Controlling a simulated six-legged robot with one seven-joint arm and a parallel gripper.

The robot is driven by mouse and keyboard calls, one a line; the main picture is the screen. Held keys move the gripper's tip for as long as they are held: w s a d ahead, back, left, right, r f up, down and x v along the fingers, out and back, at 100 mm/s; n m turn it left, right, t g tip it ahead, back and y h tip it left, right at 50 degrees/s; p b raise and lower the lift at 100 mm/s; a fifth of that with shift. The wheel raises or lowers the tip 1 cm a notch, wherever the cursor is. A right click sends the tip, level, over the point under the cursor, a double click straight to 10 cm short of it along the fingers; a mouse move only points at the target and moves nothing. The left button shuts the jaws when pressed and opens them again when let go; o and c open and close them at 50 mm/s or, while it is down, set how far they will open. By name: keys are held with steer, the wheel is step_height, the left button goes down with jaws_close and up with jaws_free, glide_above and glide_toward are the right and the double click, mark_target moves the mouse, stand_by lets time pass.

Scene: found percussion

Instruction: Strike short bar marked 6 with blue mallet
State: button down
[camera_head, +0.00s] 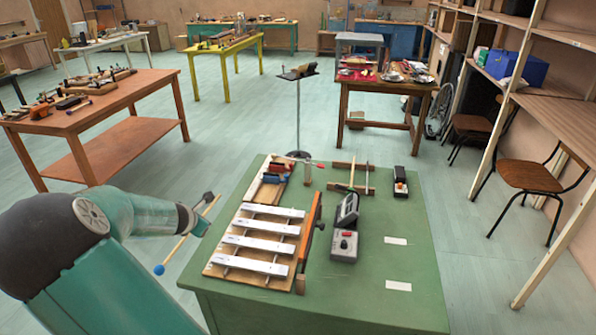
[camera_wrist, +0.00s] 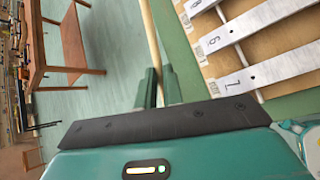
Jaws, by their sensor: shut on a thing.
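My gripper (camera_head: 207,204) is shut on the shaft of the blue mallet (camera_head: 181,243). The mallet's blue head (camera_head: 159,269) hangs low on the left, apart from the bars and left of the green table. In the wrist view the pale shaft (camera_wrist: 152,38) passes between my gripper's fingers (camera_wrist: 159,88); the head is out of view. The bar marked 6 (camera_wrist: 245,30) lies in the wrist view, right of the fingers, beside the bar marked 7 (camera_wrist: 270,70). Several silvery bars lie on a wooden frame (camera_head: 216,266); their marks are too small to read in the head view.
On the green table (camera_head: 370,305) stand an orange-sided wooden piece (camera_head: 310,228), a grey device (camera_head: 344,245), a tray with red and blue items (camera_head: 270,180) and a small black box (camera_head: 400,182). A black stand (camera_head: 298,110) rises behind. The front right tabletop is mostly clear.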

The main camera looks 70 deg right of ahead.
steer(key=s+d+r+m+g, duration=0.2)
steer(key=s+d+r+g, duration=0.1)
steer(key=s, duration=0.5)
steer(key=s+d+r+m+g, duration=0.3)
steer(key=s+d+r, duration=0.3)
steer(key=s+d, duration=0.2)
steer(key=s+d+r+m+g+h, duration=0.1)
steer(key=s+d+r+m+g, duration=0.2)
steer(key=s, duration=0.7)
steer(key=shift+d+r+g, duration=0.4)
steer(key=shift+d+r, duration=0.3)
steer(key=shift+d, duration=0.55)
steer(key=shift+w, duration=0.15)
steer(key=shift+f, duration=2.45)
step_height(320, 180, down, 6)
steer(key=w+a+g+h, duration=0.1)
steer(key=w+a+h, duration=0.1)
steer(key=shift+n, duration=0.3)
steer(key=r, duration=0.5)
steer(key=shift+d+r, duration=0.2)
steer(key=shift+r, duration=0.2)
